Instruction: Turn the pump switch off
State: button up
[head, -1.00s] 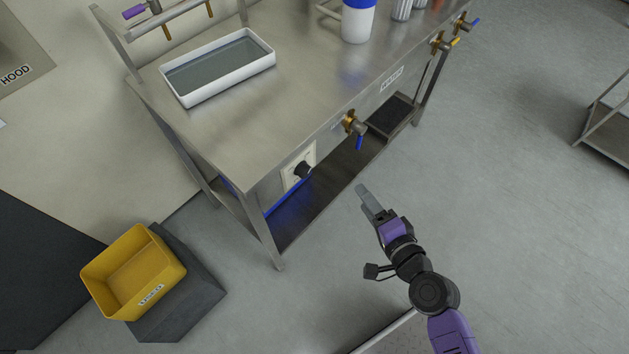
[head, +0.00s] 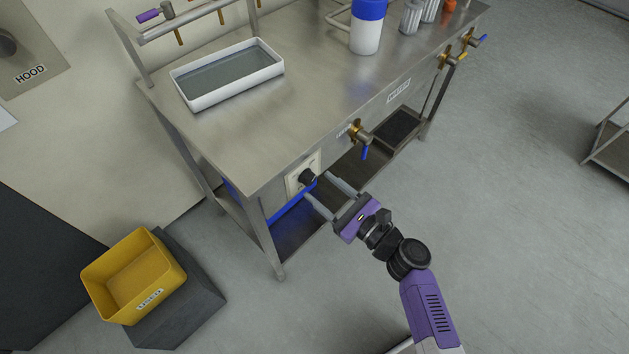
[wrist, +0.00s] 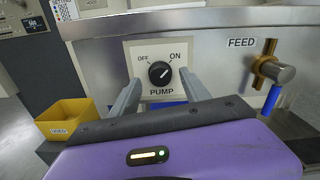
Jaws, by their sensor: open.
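The pump switch is a round black knob (wrist: 159,72) on a pale plate (wrist: 140,52) marked OFF at upper left, ON at upper right and PUMP below. A light mark on the knob seems to point up and right, toward ON. In the head view the knob (head: 308,177) sits on the bench's front panel, partly in shadow. My gripper (head: 317,185) is open and empty, facing the panel just in front of the knob. In the wrist view its fingers (wrist: 160,80) lie left and right of the knob, with no contact visible.
A brass FEED valve with a blue handle (head: 364,152) sticks out right of the switch. A steel bench (head: 300,110) carries a white water tray (head: 232,95). A yellow bin (head: 165,268) stands on a dark block at lower left.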

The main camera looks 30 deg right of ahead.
aim_at(311, 181)
jog(key=shift+x, duration=1.65)
grip_shut()
